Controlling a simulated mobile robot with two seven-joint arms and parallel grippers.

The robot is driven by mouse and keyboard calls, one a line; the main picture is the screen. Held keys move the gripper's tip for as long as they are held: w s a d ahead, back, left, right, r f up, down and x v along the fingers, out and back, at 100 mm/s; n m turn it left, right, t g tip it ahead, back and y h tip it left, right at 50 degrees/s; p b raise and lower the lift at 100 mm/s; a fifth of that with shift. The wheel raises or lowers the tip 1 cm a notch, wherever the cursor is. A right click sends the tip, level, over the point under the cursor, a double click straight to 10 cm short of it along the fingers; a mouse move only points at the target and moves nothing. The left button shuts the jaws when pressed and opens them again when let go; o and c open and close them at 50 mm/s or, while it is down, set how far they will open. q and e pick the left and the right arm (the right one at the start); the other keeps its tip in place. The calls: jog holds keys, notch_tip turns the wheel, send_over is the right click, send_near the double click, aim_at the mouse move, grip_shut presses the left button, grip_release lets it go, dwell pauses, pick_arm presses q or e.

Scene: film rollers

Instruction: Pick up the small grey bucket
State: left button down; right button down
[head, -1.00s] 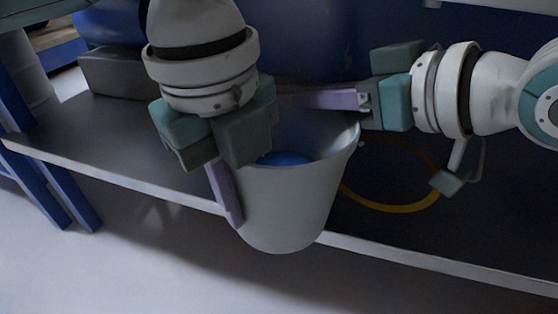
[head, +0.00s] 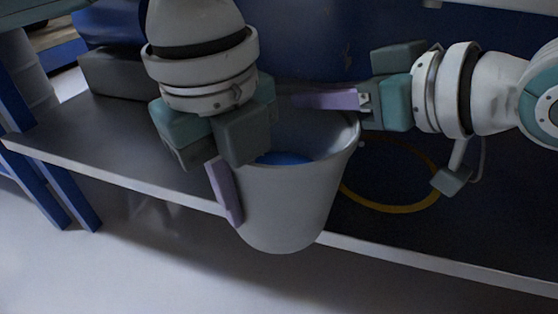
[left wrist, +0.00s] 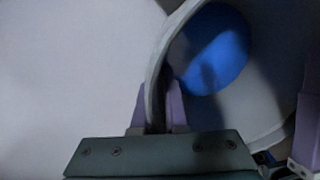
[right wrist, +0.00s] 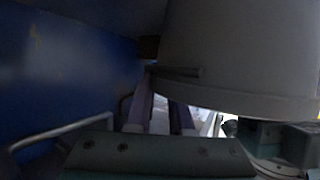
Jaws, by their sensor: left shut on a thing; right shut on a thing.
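The small grey bucket (head: 287,205) is near upright in the middle of the head view, in front of the shelf's edge, with something blue (head: 284,158) inside. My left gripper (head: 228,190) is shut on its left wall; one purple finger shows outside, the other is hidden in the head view. The left wrist view shows both fingers (left wrist: 157,105) astride the wall. My right gripper (head: 318,100) reaches in from the right and is shut on the bucket's back rim. In the right wrist view its fingers (right wrist: 162,108) meet the rim beside the bucket, partly hidden.
A dark low shelf (head: 90,150) with a pale front edge runs behind and under the bucket. A yellow ring (head: 392,208) lies on it at right. A grey block (head: 112,72) and blue surfaces stand behind. Blue legs (head: 70,190) are at left. Open floor (head: 120,270) lies in front.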

pick_arm(q)
jog(key=shift+d+r, duration=0.1)
pick_arm(e)
jog(key=shift+s+a+r, duration=0.1)
jog(key=shift+a+r, duration=0.15)
